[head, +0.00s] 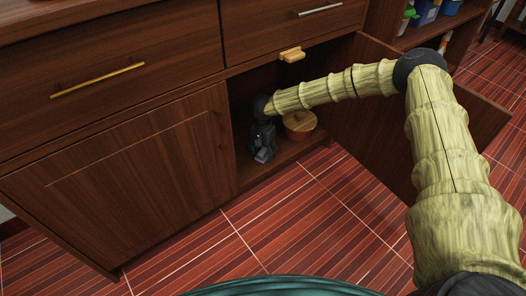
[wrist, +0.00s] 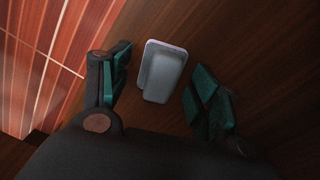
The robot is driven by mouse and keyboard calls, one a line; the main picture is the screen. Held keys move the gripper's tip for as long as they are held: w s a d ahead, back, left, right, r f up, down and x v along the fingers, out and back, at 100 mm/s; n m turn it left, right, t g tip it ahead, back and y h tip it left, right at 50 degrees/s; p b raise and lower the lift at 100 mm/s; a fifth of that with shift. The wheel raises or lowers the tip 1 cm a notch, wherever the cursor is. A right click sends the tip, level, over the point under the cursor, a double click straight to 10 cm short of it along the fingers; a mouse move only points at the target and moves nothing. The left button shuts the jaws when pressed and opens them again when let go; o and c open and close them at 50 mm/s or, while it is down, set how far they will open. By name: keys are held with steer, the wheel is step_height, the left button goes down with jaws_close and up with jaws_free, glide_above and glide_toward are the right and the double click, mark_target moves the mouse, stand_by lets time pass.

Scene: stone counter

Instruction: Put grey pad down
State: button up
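The grey pad (wrist: 163,73) is a pale, rounded block that shows in the wrist view on the dark wooden cabinet floor (wrist: 140,118). It lies between the two teal-padded fingers of my gripper (wrist: 160,68), with a visible gap on each side. My gripper is open and appears not to touch the pad. In the head view my gripper (head: 263,146) points down inside the open lower cabinet, near its front edge. The pad cannot be clearly made out in the head view.
A round wooden lidded pot (head: 300,124) stands right of my gripper in the cabinet. The open cabinet door (head: 370,115) is at right, behind my arm. The left door (head: 130,165) is shut. Drawers with handles are above. The red tiled floor (head: 310,220) in front is clear.

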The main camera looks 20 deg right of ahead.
mark_target(263, 151)
steer(key=shift+r, duration=0.1)
step_height(263, 151, up, 8)
steer(key=p, duration=0.4)
steer(key=shift+f+p, duration=0.2)
steer(key=shift+p, duration=0.1)
steer(key=shift+s, duration=0.1)
stand_by(0.3)
